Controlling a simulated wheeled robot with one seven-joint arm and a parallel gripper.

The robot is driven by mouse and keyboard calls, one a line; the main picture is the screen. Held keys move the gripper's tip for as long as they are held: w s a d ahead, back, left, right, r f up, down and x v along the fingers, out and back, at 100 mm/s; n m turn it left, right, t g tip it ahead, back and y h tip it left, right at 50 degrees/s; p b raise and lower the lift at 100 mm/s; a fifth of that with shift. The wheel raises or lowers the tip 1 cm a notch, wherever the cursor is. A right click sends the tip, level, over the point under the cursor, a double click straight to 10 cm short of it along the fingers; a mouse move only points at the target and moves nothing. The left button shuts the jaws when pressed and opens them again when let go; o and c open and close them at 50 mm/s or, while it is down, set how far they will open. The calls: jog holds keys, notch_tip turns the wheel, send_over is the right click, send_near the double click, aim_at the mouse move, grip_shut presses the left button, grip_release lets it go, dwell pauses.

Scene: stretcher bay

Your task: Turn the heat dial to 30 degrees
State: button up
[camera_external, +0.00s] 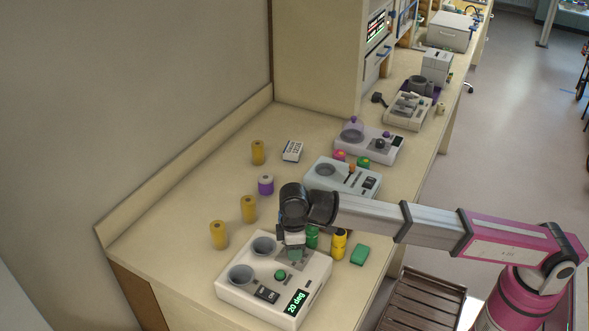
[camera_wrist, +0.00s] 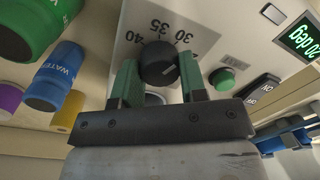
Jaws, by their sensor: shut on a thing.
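The heat dial (camera_wrist: 158,63) is a black round knob on the white heater unit (camera_external: 232,286), with the numbers 40, 35 and 30 showing around it in the wrist view. My gripper (camera_wrist: 160,78) has its two green fingers on either side of the knob and is shut on it. In the external view my gripper (camera_external: 294,245) comes down onto the unit from above, and the knob is hidden there. The display (camera_external: 297,302) reads 20 deg in green; it also shows in the wrist view (camera_wrist: 302,38). I cannot tell where the knob's pointer points.
A yellow bottle (camera_external: 339,246), a green bottle (camera_external: 312,239) and a green block (camera_external: 358,255) stand close behind my gripper. Yellow cylinders (camera_external: 248,209) stand left.

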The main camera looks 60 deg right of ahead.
jog(key=o, duration=0.9)
jog(key=shift+r, duration=0.1)
jog(key=m, duration=0.4)
jog(key=shift+d+m, duration=0.1)
jog(key=shift+m, duration=0.2)
jog(key=m, duration=0.4)
jog(key=shift+t, duration=0.3)
notch_tip(320, 180, up, 10)
jog(key=r, duration=0.1)
jog(key=w+d+n+t, duration=0.1)
jog(key=w+d, duration=0.3)
jog(key=d, duration=0.4)
jog(key=w+d+f+n+t+y, duration=0.1)
jog(key=w+d+n, duration=0.1)
jog(key=w+d, duration=0.3)
jog(key=w+d+n+t+y, duration=0.1)
jog(key=w+d, duration=0.3)
jog(key=d, duration=0.8)
jog(key=shift+w+d+f+n+t, duration=0.15)
jog(key=shift+w+f+n+t, duration=0.15)
jog(key=shift+f+n, duration=0.1)
